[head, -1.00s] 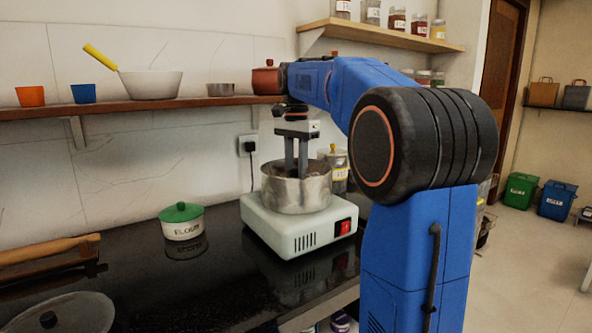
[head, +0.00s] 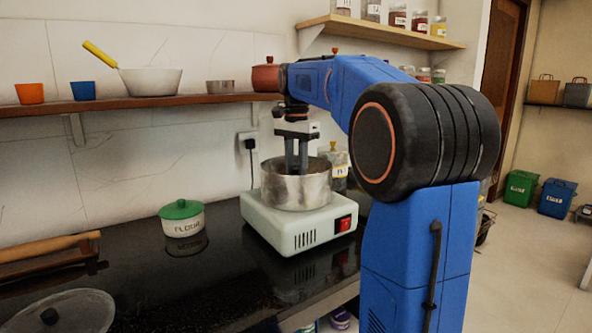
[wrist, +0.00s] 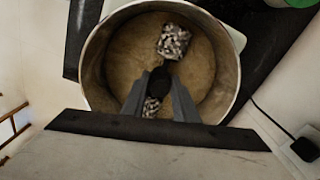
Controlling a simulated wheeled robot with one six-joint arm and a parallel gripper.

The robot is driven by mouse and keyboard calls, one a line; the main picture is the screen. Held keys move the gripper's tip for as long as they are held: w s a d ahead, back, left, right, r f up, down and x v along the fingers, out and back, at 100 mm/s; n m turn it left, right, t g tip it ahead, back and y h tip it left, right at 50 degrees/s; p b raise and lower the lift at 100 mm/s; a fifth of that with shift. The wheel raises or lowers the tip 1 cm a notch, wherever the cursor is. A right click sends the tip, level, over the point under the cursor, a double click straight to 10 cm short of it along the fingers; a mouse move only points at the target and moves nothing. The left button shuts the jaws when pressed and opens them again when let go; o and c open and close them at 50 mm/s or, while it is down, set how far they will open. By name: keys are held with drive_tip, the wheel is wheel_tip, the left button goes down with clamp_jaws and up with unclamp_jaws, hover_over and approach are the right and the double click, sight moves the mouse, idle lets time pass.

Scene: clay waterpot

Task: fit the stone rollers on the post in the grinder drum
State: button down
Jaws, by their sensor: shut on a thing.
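The grinder drum (head: 318,190) is a round steel pot on a pale base (head: 300,228) with a red switch. My gripper (head: 297,168) reaches down into the drum, its fingertips below the rim in the head view. In the wrist view my gripper (wrist: 159,98) is shut on the dark middle piece of the stone rollers (wrist: 173,42). One speckled roller shows beyond the fingers; the other shows partly between them. Both are inside the drum's wall (wrist: 92,75). The post is hidden, so I cannot tell whether the rollers sit around it.
A flour pot with a green lid (head: 182,217) stands left of the grinder. A glass lid (head: 62,313) and a wooden rolling pin (head: 45,248) lie further left. A jar (head: 337,165) stands behind the drum. A shelf (head: 140,104) runs along the wall.

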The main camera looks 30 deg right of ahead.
idle(0.3)
drive_tip(key=c, duration=0.8)
unclamp_jaws()
drive_tip(key=shift+o, duration=0.2)
wheel_tip(320, 180, up, 15)
idle(1.6)
drive_tip(key=shift+s+r, duration=0.1)
idle(0.5)
